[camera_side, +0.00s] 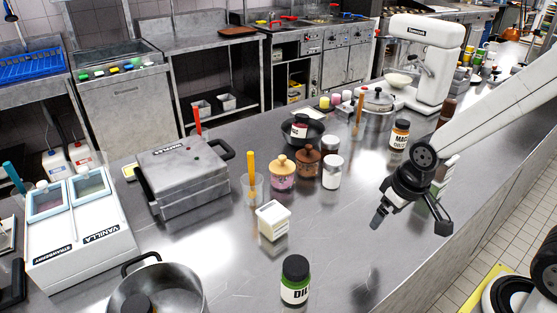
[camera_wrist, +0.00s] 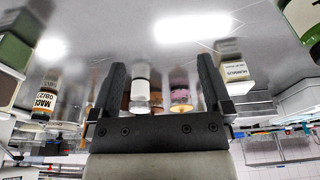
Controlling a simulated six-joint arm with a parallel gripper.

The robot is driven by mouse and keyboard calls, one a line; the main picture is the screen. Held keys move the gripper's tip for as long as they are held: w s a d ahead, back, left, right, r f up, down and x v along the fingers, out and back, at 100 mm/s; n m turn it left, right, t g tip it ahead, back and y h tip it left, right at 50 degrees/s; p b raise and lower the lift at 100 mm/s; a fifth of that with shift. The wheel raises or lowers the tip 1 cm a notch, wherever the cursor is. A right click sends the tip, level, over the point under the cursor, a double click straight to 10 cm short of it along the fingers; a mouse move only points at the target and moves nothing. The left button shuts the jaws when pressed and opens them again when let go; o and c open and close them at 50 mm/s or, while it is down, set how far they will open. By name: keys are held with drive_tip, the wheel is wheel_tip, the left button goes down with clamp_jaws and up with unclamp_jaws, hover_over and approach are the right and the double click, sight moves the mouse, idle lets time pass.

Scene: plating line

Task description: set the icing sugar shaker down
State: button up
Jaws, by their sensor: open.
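A white jar with a pale metal-looking lid (camera_side: 332,172), which looks like the icing sugar shaker, stands upright on the steel counter (camera_side: 345,240). It also shows in the wrist view (camera_wrist: 140,90), where the scene appears upside down, between my fingers in the picture but beyond them. My gripper (camera_side: 410,222) is open and empty above the counter, to the right of the jar and apart from it. Both fingers show spread in the wrist view (camera_wrist: 160,72). I cannot read a label on the jar.
A pink jar (camera_side: 283,177) and a brown jar (camera_side: 308,160) stand close left of the white jar. A white tub (camera_side: 272,221), a green-labelled jar (camera_side: 295,281) and a dark-lidded jar (camera_side: 399,135) stand around. The counter's front middle is clear.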

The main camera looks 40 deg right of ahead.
drive_tip(key=shift+w, duration=0.1)
idle(0.3)
drive_tip(key=m+t+y, duration=0.7)
drive_tip(key=m+y, duration=0.3)
drive_tip(key=m, duration=1.7)
approach(332, 173)
drive_tip(key=w+a+r, duration=0.1)
drive_tip(key=w+r, duration=0.3)
drive_tip(key=w, duration=0.1)
drive_tip(key=shift+a+f, duration=0.1)
drive_tip(key=shift+f, duration=2.75)
